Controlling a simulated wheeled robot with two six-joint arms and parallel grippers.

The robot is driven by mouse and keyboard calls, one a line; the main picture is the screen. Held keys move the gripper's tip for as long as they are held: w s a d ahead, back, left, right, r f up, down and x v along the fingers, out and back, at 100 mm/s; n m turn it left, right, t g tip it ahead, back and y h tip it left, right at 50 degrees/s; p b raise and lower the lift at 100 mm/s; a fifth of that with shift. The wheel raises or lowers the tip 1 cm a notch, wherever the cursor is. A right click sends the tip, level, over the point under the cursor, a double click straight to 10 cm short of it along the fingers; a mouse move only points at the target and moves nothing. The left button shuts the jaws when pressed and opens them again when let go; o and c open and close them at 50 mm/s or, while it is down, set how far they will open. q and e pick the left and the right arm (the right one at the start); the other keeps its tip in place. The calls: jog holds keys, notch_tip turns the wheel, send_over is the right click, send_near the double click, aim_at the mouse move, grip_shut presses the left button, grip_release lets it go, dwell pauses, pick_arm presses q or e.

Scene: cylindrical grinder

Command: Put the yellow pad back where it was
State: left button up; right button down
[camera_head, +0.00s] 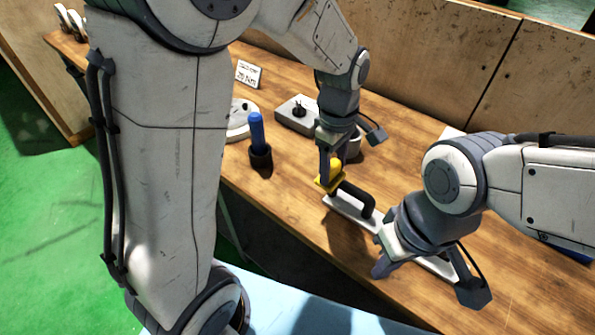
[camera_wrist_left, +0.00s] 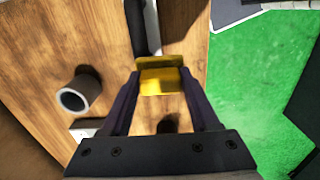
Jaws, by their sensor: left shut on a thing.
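The yellow pad (camera_head: 325,184) is between the fingers of my left gripper (camera_head: 331,172), just off the left end of a long metal plate with a black handle (camera_head: 357,196). In the left wrist view the yellow pad (camera_wrist_left: 160,80) is between both fingertips of my left gripper (camera_wrist_left: 160,84). The plate's end and handle (camera_wrist_left: 140,24) lie just beyond it. I cannot tell whether the pad touches the plate or table. My right gripper (camera_head: 384,264) is low over the plate's right part; its fingertips are mostly hidden.
A grey block with a black knob (camera_head: 297,113), a white round part (camera_head: 238,122) and a sign (camera_head: 248,74) are behind. A grey cylinder (camera_wrist_left: 77,95) stands on the wooden table. Bare wood lies in front.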

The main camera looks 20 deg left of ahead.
pick_arm(q)
jog(key=shift+w+d+r, duration=0.15)
jog(key=shift+w+r, duration=0.15)
jog(key=shift+w, duration=0.25)
jog(key=shift+w+a, duration=0.15)
jog(key=shift+a, duration=0.15)
jog(key=w+a+f, duration=0.1)
jog(key=a+f, duration=0.1)
jog(key=a, duration=0.1)
jog(key=w+a+f, duration=0.1)
jog(key=a+f, duration=0.1)
jog(key=a, duration=0.2)
jog(key=w+a+f+p, duration=0.1)
jog(key=a+f, duration=0.1)
jog(key=a, duration=0.1)
jog(key=shift+w+a+f, duration=0.1)
jog(key=shift+a+f, duration=0.05)
jog(key=shift+f, duration=0.05)
jog(key=shift+a+f, duration=0.15)
jog(key=shift+f, duration=1.95)
jog(key=o, duration=1.3)
